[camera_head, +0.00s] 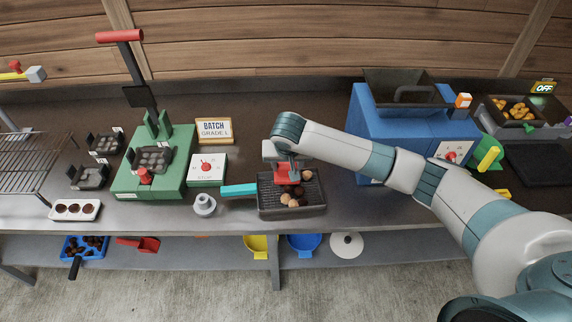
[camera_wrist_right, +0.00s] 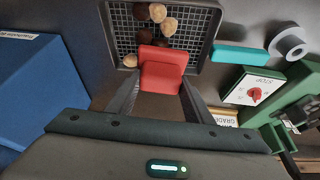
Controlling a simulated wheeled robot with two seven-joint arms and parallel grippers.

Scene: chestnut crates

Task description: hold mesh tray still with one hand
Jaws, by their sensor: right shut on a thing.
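The mesh tray (camera_head: 292,212) is a dark rectangular tray with a grid floor and a teal handle (camera_head: 239,190) pointing left. It sits on the counter near the front edge and also shows in the right wrist view (camera_wrist_right: 207,42). Several pale and dark brown chestnuts (camera_head: 292,201) lie in it. My right gripper (camera_head: 286,177) comes down over the tray's back side. Its fingers are shut on a red tab (camera_wrist_right: 163,72) at that edge. The fingers hide part of the tab, and I cannot tell how it joins the tray. My left gripper is not in view.
A blue machine (camera_head: 365,130) stands behind and right of the tray. A green press (camera_head: 170,183), a white dial box (camera_head: 207,168) and a small grey knob-shaped piece (camera_head: 204,205) stand to the left. A lower shelf holds bowls. Counter right of the tray is clear.

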